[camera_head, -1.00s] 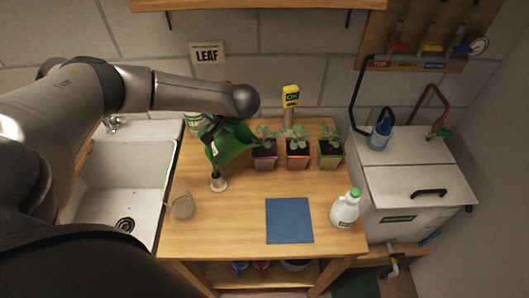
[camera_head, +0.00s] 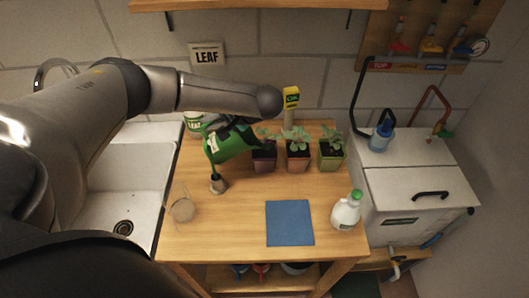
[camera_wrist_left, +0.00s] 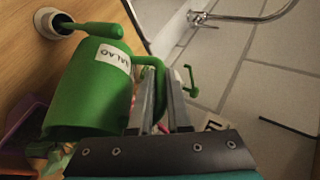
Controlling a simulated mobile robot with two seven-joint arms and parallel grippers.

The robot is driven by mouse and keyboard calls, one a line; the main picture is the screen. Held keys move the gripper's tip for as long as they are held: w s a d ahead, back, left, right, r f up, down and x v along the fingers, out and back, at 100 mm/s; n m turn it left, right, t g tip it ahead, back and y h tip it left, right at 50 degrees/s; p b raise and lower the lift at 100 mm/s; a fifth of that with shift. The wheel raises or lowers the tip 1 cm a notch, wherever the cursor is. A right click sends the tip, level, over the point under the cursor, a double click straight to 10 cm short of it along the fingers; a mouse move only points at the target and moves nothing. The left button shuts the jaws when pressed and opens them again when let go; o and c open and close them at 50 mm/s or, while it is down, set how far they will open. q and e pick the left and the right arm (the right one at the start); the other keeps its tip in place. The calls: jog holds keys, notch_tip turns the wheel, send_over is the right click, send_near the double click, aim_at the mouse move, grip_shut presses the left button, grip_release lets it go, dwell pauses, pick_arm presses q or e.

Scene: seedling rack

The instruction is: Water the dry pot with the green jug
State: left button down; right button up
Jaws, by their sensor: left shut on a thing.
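The green jug (camera_head: 234,143) with a white label is held above the left part of the wooden table. It also shows in the left wrist view (camera_wrist_left: 95,88). My left gripper (camera_wrist_left: 163,100) is shut on its handle; in the head view the gripper (camera_head: 238,122) is partly hidden under my arm. The jug's spout points down at a small pale cup (camera_head: 219,187); I cannot tell whether they touch. A purple pot (camera_head: 264,160), a terracotta pot (camera_head: 298,162) and an olive pot (camera_head: 331,160) with seedlings stand right of the jug. I cannot tell which soil is dry. My right gripper is out of view.
A yellow-headed meter (camera_head: 291,97) stands behind the pots. A clear glass (camera_head: 182,210), a blue mat (camera_head: 289,222) and a white bottle (camera_head: 346,211) with green cap are in front. A sink (camera_head: 125,190) is left; a white chest (camera_head: 415,190) is right.

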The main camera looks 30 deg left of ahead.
pick_arm(q)
jog(key=shift+y, duration=0.4)
jog(key=r+p, duration=0.1)
jog(key=r, duration=0.1)
jog(key=r+p, duration=0.3)
jog(key=shift+w+d+r, duration=0.25)
jog(key=shift+d+r, duration=0.15)
jog(key=shift+f, duration=0.4)
jog(key=shift+a+r, duration=0.2)
jog(key=shift+r, duration=0.05)
jog(key=shift+s, duration=0.1)
jog(key=shift+a, duration=0.2)
jog(key=shift+s+a+r+p, duration=0.1)
jog(key=shift+a+r+p, duration=0.05)
jog(key=shift+r+p, duration=0.35)
jog(key=shift+s+a+r+p, duration=0.1)
jog(key=shift+r+p, duration=0.4)
jog(key=shift+r, duration=0.05)
jog(key=shift+s+d+r+p, duration=0.1)
jog(key=shift+d+r+p, duration=0.1)
jog(key=shift+r+p, duration=0.2)
jog(key=shift+s+a+r+m+y+p, duration=0.15)
jog(key=shift+a+r+p, duration=0.1)
jog(key=shift+r, duration=0.15)
jog(key=shift+w+a+r+m+y+p, duration=0.15)
jog(key=shift+r+p, duration=0.1)
jog(key=shift+r, duration=0.15)
